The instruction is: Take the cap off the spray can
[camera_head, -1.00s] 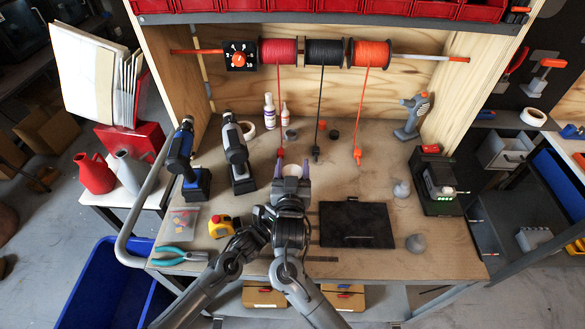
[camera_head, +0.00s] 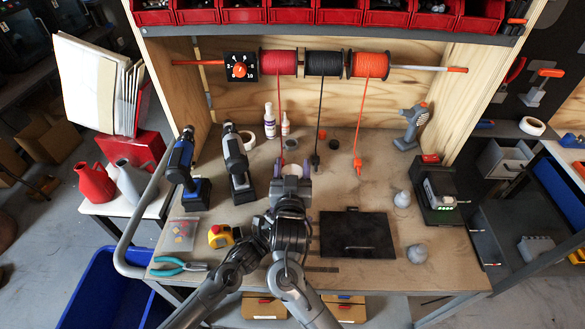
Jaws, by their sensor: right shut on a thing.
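My right gripper (camera_head: 291,172) is over the middle of the workbench, pointing away from me. Its two fingers close on a pale round thing (camera_head: 292,170), seen nearly from above. I cannot tell whether this is the spray can's cap or the can itself, as the gripper hides what is below. My left arm comes in from the lower left and crosses close to the right wrist. The left gripper itself does not show. No other clear spray can shows; two slim white bottles, one larger (camera_head: 269,121) and one smaller (camera_head: 285,124), stand at the back.
Two drills, blue (camera_head: 181,157) and grey (camera_head: 236,157), stand to the left. A black flat case (camera_head: 357,236) lies right of the gripper. Cords hang from spools above.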

